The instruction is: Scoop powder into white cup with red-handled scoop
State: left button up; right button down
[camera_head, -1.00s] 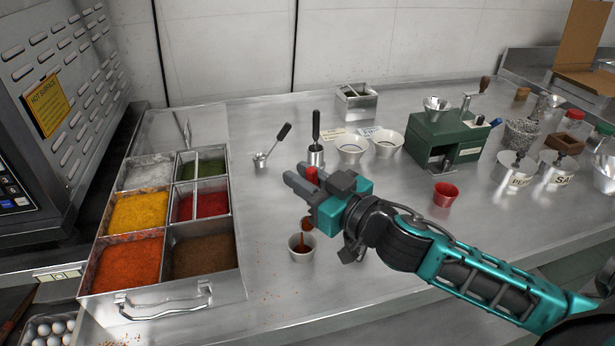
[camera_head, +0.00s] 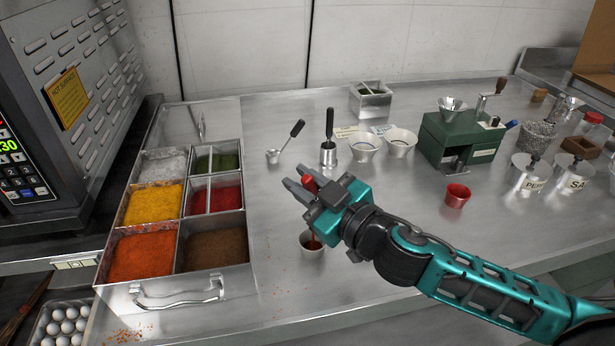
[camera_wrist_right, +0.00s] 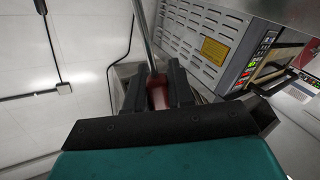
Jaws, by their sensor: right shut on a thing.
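My right gripper (camera_head: 297,184) is shut on the red handle of the scoop (camera_head: 308,183). In the right wrist view, the red handle (camera_wrist_right: 158,96) sits between the fingers (camera_wrist_right: 156,84), with a thin metal shaft running up from it. The powders lie in a metal compartment tray (camera_head: 246,268) on the left: white, green, yellow, red, orange and brown. My left gripper is not in view.
A red cup (camera_head: 457,196) and green grinder (camera_head: 455,145) stand right. Spilled specks dot the counter near the tray.

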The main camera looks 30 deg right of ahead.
jog(key=s+a+f+n+p, duration=0.1)
jog(key=a+f+n, duration=0.1)
jog(key=a+n, duration=0.3)
jog(key=shift+s+a+f+n, duration=0.15)
jog(key=shift+s+a+n, duration=0.2)
jog(key=shift+n, duration=0.85)
dwell(0.5)
jog(key=shift+a, duration=0.1)
dwell(1.1)
